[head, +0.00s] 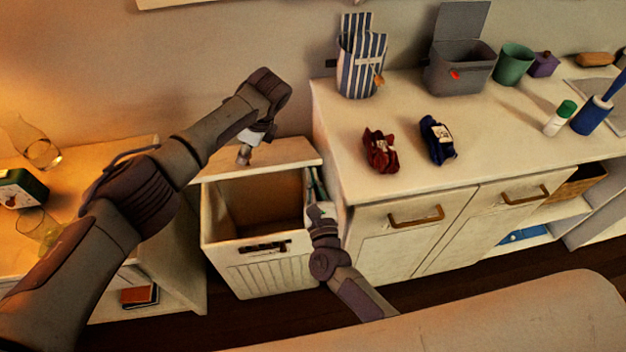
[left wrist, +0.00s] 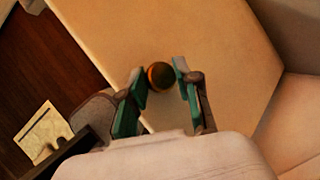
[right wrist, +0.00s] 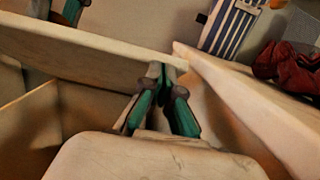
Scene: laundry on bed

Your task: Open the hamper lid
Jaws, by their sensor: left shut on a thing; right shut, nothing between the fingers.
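The hamper (head: 262,272) is a pale box with a slatted front and a dark handle slot. Its lid (head: 290,152) is raised at the back, and the dark interior shows. My left gripper (head: 244,156) is at the lid's outer face. In the left wrist view (left wrist: 159,78) its fingers are closed around a round brown knob (left wrist: 159,74) on the lid (left wrist: 215,45). My right gripper (head: 317,190) is at the hamper's right side by the opening. In the right wrist view its shut, empty fingertips (right wrist: 162,72) are close to the lid's edge (right wrist: 90,42); contact is unclear.
A cabinet (head: 395,240) with brass handles stands close on the hamper's right. On it are a striped bag (head: 360,68), a grey bin (head: 460,70), red cloth (head: 380,152) and blue cloth (head: 438,140). A side table (head: 110,160) with glassware is on the left.

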